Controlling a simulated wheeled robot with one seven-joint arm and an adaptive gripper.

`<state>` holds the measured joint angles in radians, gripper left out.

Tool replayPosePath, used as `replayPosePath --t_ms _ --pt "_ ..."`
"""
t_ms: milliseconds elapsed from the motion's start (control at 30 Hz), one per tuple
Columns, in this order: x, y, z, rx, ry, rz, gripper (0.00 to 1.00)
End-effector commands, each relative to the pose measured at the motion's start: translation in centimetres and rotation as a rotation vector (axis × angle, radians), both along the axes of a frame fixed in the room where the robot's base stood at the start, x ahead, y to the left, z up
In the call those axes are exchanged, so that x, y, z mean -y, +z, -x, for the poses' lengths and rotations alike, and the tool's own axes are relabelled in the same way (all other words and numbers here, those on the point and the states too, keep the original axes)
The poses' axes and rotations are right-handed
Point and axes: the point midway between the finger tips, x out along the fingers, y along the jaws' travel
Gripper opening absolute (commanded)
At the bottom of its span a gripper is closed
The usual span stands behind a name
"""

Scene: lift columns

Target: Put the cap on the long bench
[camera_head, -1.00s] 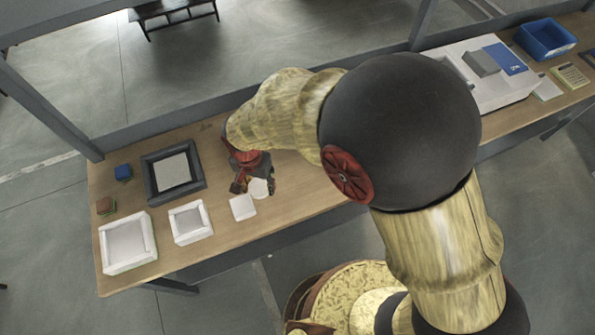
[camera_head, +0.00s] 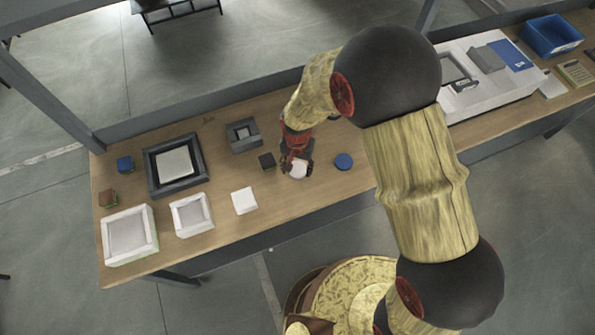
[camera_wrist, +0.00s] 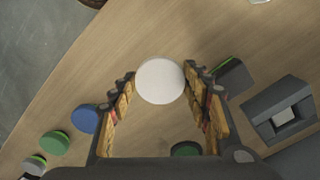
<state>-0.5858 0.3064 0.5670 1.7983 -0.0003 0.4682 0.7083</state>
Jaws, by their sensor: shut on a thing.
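My gripper (camera_head: 297,165) is over the wooden long bench (camera_head: 235,225), pointing down. It is shut on a round white cap (camera_head: 298,171). In the wrist view the white cap (camera_wrist: 160,81) shows as a pale disc between the two fingertips (camera_wrist: 160,85), with the wood grain of the bench around it. I cannot tell whether the cap touches the bench top or is held just above it.
A blue disc (camera_head: 343,161) lies right of my gripper, a dark block (camera_head: 267,160) and a grey box (camera_head: 243,135) left. White trays (camera_head: 130,236), a white square (camera_head: 244,201) and a dark frame (camera_head: 150,175) stand farther left. A blue bin (camera_head: 550,37) is far right.

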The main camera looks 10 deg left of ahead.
Motion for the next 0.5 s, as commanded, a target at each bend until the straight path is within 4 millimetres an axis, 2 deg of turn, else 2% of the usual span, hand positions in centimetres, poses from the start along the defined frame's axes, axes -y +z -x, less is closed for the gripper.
replayPosePath --t_ms 200,500 --pt "0.1 -3.1 0.0 -0.003 0.000 0.002 0.23" --pt "0.1 -3.3 0.0 -0.001 -0.001 0.001 0.23"
